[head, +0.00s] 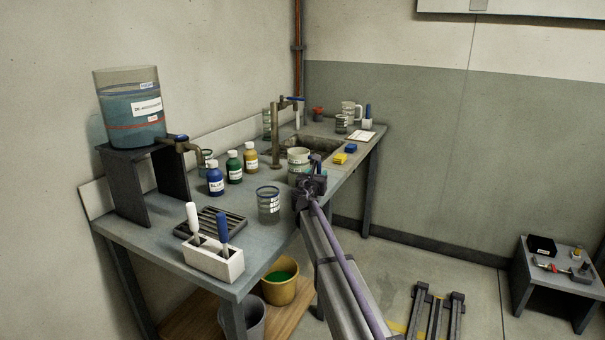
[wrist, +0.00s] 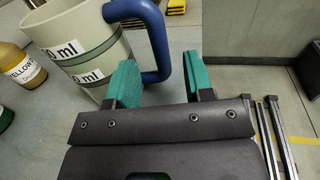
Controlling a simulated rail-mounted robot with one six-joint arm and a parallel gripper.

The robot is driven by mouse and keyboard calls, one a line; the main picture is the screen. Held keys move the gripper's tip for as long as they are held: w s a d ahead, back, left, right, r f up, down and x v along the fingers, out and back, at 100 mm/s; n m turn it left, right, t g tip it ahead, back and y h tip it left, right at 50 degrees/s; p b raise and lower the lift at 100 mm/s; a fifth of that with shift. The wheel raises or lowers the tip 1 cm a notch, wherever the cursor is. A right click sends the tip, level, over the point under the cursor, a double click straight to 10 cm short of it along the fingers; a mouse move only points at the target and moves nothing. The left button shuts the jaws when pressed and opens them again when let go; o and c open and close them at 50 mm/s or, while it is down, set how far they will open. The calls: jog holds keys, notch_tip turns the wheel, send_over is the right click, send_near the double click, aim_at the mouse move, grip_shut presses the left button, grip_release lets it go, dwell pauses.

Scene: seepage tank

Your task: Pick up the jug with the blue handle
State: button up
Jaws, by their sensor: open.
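The jug (wrist: 85,35) is pale with a grey-green band, white volume labels and a thick blue handle (wrist: 155,40). In the wrist view it stands at the upper left, its handle toward the right. In the head view the jug (head: 298,158) stands upright on the bench near the front edge, partly hidden by my arm. My gripper (wrist: 160,82) is open, with green-padded fingers. The lower part of the blue handle shows between the two fingertips; I cannot tell whether they touch it. In the head view my gripper (head: 312,180) is just in front of the jug.
A glass beaker (head: 268,205) stands left of my gripper. Blue, green and yellow bottles (head: 234,167) stand behind it. The sink (head: 310,147) and tap (head: 276,135) lie beyond the jug. Yellow and blue sponges (head: 345,153) lie to its right. Floor right of the bench is mostly open.

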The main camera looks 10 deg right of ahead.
aim_at(319, 172)
jog(key=x, duration=0.5)
jog(key=shift+w+d+r, duration=0.1)
jog(key=shift+w+d, duration=0.05)
jog(key=shift+w, duration=0.1)
jog(key=shift+s, duration=0.1)
grip_shut()
